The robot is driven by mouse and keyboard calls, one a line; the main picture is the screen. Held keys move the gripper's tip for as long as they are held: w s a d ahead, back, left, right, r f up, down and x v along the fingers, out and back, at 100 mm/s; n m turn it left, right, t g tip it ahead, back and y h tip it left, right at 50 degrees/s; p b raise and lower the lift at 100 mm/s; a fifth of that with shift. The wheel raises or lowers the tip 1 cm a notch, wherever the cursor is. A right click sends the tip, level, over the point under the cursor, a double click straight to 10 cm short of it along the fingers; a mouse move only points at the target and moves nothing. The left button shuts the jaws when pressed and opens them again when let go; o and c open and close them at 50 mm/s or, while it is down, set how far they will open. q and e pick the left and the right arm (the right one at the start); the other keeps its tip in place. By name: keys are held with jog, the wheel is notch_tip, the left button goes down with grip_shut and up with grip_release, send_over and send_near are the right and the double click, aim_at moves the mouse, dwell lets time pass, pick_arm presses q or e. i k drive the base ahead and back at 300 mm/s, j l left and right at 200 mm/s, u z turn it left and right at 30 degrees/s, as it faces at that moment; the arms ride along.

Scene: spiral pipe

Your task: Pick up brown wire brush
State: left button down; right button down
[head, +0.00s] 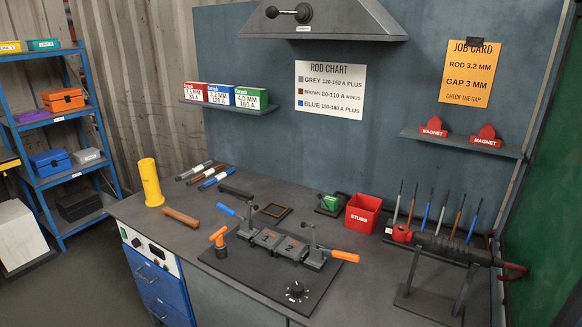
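A brown, oblong block (181,217) lies flat on the grey workbench (130,209), near its left front edge. It looks like the brown wire brush, but its bristles cannot be made out. It lies just right of and in front of an upright yellow cylinder (151,182), apart from it. Nothing rests on the brush. Neither of my grippers shows in the head view.
A dark clamp fixture (270,239) with blue and orange handles stands mid-bench. Grey, brown and blue tubes (205,175) lie behind the brush. A red stubs bin (362,213) and a dark tool on a stand (440,250) are at right. Blue shelves (62,180) stand left.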

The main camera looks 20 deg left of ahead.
aim_at(188, 221)
jog(key=u, duration=1.25)
